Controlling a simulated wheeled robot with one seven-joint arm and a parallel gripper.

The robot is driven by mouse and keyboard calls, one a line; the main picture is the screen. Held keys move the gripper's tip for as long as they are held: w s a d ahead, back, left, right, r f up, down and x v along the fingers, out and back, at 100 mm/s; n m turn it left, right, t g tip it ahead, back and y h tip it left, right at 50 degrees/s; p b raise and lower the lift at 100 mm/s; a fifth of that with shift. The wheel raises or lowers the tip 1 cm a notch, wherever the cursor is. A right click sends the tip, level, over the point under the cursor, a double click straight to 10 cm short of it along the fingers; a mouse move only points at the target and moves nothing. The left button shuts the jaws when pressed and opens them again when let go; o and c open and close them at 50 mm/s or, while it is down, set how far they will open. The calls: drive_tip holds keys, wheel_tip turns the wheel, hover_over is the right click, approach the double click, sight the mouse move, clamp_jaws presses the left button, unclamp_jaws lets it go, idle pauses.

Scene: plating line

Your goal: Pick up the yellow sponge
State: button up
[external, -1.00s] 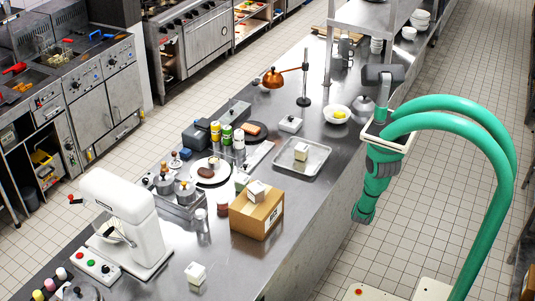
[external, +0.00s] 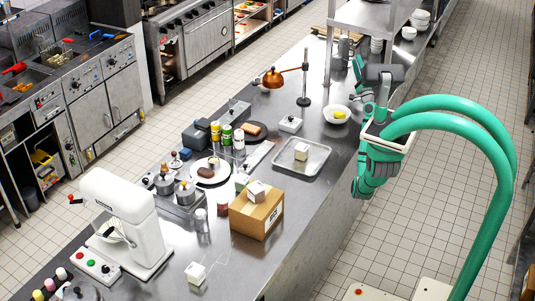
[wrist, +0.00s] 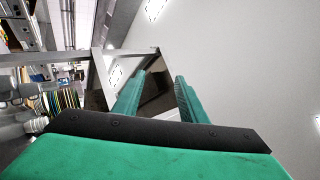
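A metal shelf (external: 350,16) stands over the counter close to my gripper. A lamp stand (external: 304,80) is left of the bowl. A metal tray (external: 316,163) with a pale block and a cardboard box (external: 256,214) lie nearer. Tile floor is open at right.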

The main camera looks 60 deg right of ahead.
drive_tip(key=n, duration=0.1)
drive_tip(key=n+g+y, duration=0.6)
drive_tip(key=n+y, duration=0.6)
drive_tip(key=n, duration=0.9)
approach(334, 116)
drive_tip(key=shift+g, duration=0.3)
drive_tip(key=x, duration=0.5)
drive_tip(key=shift+w+d+r, duration=0.15)
drive_tip(key=shift+d+r, duration=0.05)
drive_tip(key=shift+r, duration=0.05)
drive_tip(key=shift+x, duration=2.6)
drive_tip(key=shift+a+f, duration=0.15)
drive_tip(key=shift+f, duration=0.05)
drive_tip(key=c, duration=0.9)
drive_tip(key=shift+r, duration=0.15)
